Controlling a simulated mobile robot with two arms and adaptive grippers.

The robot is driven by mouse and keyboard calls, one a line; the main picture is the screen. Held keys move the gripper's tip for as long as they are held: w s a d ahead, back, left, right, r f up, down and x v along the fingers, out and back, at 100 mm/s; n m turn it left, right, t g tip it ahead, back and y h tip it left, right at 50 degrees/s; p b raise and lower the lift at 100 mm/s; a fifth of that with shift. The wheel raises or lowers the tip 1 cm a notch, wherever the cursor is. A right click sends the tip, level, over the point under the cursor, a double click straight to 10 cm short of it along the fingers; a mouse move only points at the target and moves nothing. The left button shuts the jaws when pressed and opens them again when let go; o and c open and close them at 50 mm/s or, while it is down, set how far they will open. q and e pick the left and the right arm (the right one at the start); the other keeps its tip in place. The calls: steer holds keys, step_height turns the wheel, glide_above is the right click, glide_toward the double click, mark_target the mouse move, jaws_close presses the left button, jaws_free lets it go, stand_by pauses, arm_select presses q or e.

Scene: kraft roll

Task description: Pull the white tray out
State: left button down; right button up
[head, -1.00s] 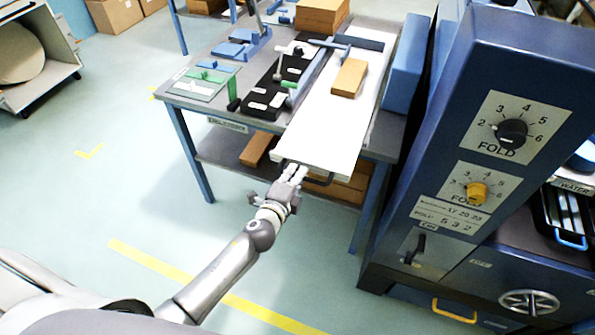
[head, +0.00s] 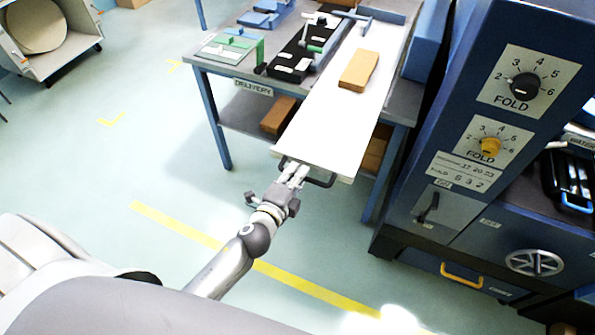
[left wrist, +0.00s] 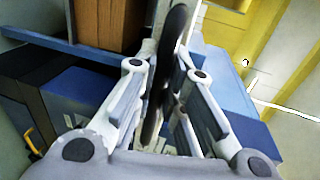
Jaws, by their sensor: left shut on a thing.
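The white tray (head: 321,122) is a long flat board on the grey delivery table, and its front end sticks out past the table's front edge. A brown block (head: 359,70) lies on it. A dark handle (head: 322,182) is fixed at its front end. My left gripper (head: 296,172) is shut on this handle near its left part. In the left wrist view the dark handle bar (left wrist: 166,70) runs between the two fingers. My right gripper is not in view.
A blue cabinet (head: 455,150) with fold dials stands close to the right of the table. A black rack (head: 305,55) and green pieces (head: 238,42) are left of the tray. The floor in front is clear, with yellow lines (head: 180,227).

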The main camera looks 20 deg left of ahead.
arm_select(q)
steer(key=c, duration=1.5)
jaws_free()
steer(key=v, duration=1.2)
